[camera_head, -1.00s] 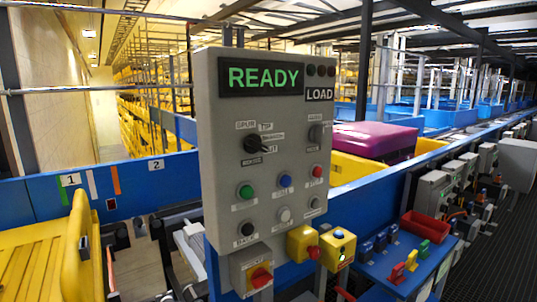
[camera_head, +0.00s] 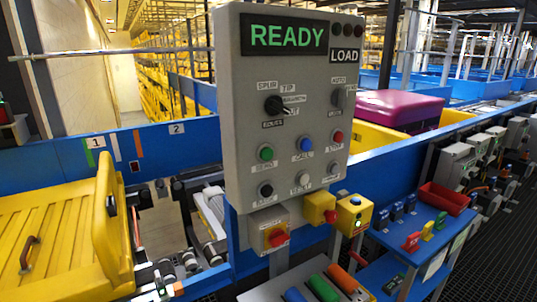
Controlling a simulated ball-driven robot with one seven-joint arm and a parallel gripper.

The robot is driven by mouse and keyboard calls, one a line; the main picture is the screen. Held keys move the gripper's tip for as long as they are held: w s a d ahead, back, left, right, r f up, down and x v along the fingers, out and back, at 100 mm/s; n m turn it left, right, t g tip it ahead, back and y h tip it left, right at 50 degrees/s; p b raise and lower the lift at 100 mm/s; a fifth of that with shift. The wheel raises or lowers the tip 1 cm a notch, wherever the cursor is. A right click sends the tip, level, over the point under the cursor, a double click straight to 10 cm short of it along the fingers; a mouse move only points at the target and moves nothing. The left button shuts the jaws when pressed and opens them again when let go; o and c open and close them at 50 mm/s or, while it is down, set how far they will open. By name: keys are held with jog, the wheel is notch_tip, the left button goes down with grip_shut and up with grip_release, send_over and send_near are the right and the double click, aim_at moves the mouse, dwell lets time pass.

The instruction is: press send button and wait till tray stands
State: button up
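The grey control panel (camera_head: 290,110) stands upright in the middle of the head view. Its display (camera_head: 288,36) reads READY in green, with LOAD on a label beside it. The green button (camera_head: 265,153), labelled SEND, sits at the panel's lower left, beside a blue button (camera_head: 305,144) and a red button (camera_head: 338,137). A black rotary knob (camera_head: 275,105) is above them. A yellow tray (camera_head: 60,235) is at the left by the conveyor; a raised yellow side stands at its right. My gripper is not in view.
Several coloured cylinders (camera_head: 325,287) lie on a surface at the bottom. A blue side table (camera_head: 400,245) holds a red bin (camera_head: 444,198). A purple case (camera_head: 400,108) sits behind the panel.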

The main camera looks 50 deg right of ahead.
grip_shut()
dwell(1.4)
